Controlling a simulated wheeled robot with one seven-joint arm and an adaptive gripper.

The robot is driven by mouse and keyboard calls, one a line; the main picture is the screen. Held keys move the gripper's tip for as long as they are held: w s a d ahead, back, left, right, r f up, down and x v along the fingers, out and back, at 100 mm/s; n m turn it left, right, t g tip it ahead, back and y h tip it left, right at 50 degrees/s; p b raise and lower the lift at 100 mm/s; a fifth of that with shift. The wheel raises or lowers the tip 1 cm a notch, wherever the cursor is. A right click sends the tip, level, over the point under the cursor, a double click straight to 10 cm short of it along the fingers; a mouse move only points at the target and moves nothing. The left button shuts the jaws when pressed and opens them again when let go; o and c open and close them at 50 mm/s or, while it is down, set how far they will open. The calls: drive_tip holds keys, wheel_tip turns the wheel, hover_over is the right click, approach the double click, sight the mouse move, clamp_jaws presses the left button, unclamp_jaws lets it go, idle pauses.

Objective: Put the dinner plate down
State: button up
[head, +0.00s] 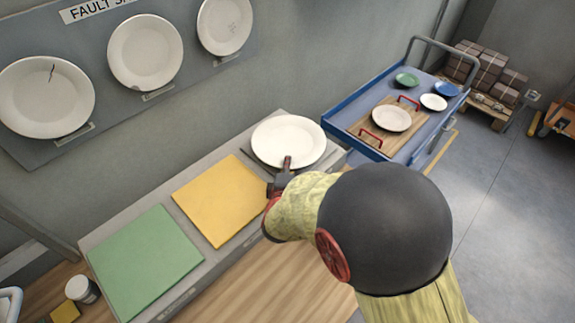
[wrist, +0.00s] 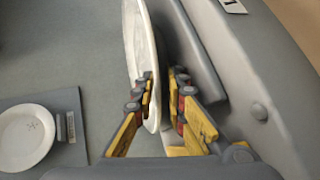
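The white dinner plate (head: 287,138) lies about flat at the far right end of the grey counter, over a dark pad of which only a corner shows. My gripper (head: 287,163) is at its near rim, with one finger seen above the plate. In the wrist view the plate (wrist: 139,45) is edge-on and its rim stands between the two fingers of my gripper (wrist: 163,85). The left finger overlaps the rim; a narrow gap shows between the rim and the right finger. Whether the plate's underside touches the pad is hidden.
A yellow pad (head: 220,200) and a green pad (head: 145,262) lie on the counter (head: 225,258) to the left. A blue cart (head: 365,147) with dishes stands beyond its right end. Plates hang on a wall board (head: 112,98) behind. A small white jar (head: 82,289) stands front left.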

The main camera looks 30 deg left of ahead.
drive_tip(key=p+v, duration=0.3)
drive_tip(key=v, duration=0.9)
drive_tip(key=shift+d+r, duration=0.1)
drive_tip(key=shift+r, duration=0.05)
drive_tip(key=shift+w, duration=0.1)
drive_tip(key=w+d+r+m+g, duration=0.2)
drive_tip(key=w+d+r+m, duration=0.1)
drive_tip(key=d+r+m, duration=0.5)
drive_tip(key=w+d+r+m+g, duration=0.25)
drive_tip(key=d+r, duration=0.25)
drive_tip(key=d, duration=0.5)
drive_tip(key=s+d+r+m+g+h, duration=0.1)
drive_tip(key=s+d+m, duration=0.5)
drive_tip(key=d, duration=0.7)
drive_tip(key=s+d+r+m+g+h, duration=0.1)
drive_tip(key=s+d+r+m+h, duration=0.2)
drive_tip(key=s+d+m, duration=0.3)
drive_tip(key=s+d+h, duration=0.1)
drive_tip(key=s+d, duration=0.3)
drive_tip(key=d, duration=0.2)
drive_tip(key=shift+s+d+r+g+h, duration=0.25)
drive_tip(key=shift+s+d+g+h, duration=0.05)
drive_tip(key=shift+s+d+g, duration=0.1)
drive_tip(key=shift+a+m, duration=0.15)
drive_tip(key=shift+m, duration=0.1)
